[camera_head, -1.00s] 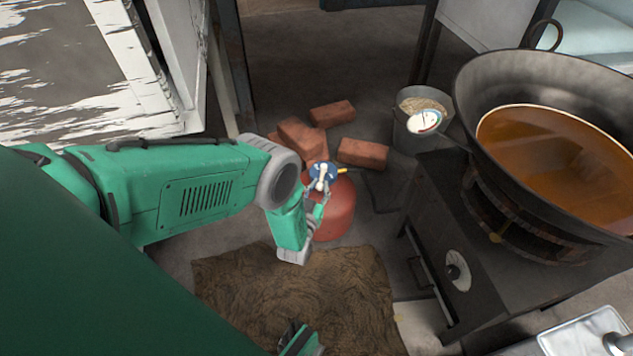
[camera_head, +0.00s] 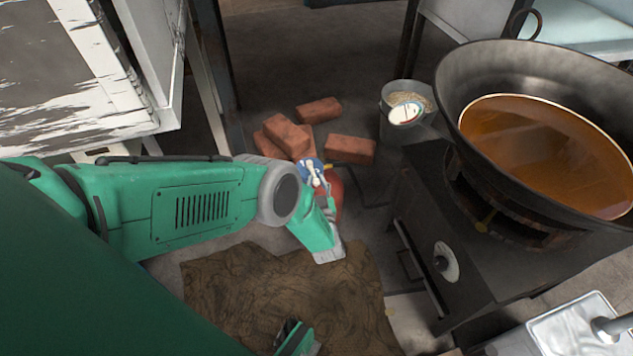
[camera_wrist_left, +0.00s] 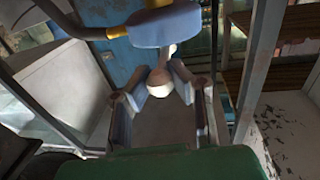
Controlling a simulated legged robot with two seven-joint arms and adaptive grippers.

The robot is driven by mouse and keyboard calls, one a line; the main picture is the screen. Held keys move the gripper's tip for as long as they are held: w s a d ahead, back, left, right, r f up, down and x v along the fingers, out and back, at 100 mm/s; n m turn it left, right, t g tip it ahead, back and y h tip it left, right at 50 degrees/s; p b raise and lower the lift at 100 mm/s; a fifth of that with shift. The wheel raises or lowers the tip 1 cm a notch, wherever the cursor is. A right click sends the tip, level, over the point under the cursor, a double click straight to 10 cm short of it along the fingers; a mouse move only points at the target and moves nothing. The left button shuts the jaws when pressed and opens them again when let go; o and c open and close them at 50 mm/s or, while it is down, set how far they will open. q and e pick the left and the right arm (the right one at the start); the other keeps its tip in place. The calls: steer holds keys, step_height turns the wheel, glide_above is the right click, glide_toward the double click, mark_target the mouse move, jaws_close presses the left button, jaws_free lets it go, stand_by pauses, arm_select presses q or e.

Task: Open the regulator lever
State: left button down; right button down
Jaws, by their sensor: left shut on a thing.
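The regulator (camera_head: 309,164) is a blue cap with a white lever (camera_head: 317,177) on top of the red gas cylinder (camera_head: 336,193). My left arm covers much of the cylinder. My left gripper (camera_head: 324,186) is at the regulator, shut on the lever. In the left wrist view the blue regulator (camera_wrist_left: 166,27) is at the top with a yellow fitting. The lever's pale round end (camera_wrist_left: 160,82) sits between the two fingers of my left gripper (camera_wrist_left: 161,90).
Bricks (camera_head: 348,149) lie behind the cylinder. A metal bucket (camera_head: 392,130) stands at the back. The stove (camera_head: 425,215) with a large pan (camera_head: 465,75) of brown liquid is on the right. A brown cloth (camera_head: 270,300) lies on the floor in front.

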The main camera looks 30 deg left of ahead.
arm_select(q)
steer(key=shift+d+f, duration=0.1)
steer(key=shift+d, duration=0.2)
steer(key=c, duration=1.5)
jaws_free()
steer(key=shift+o, duration=0.7)
steer(key=v, duration=1.2)
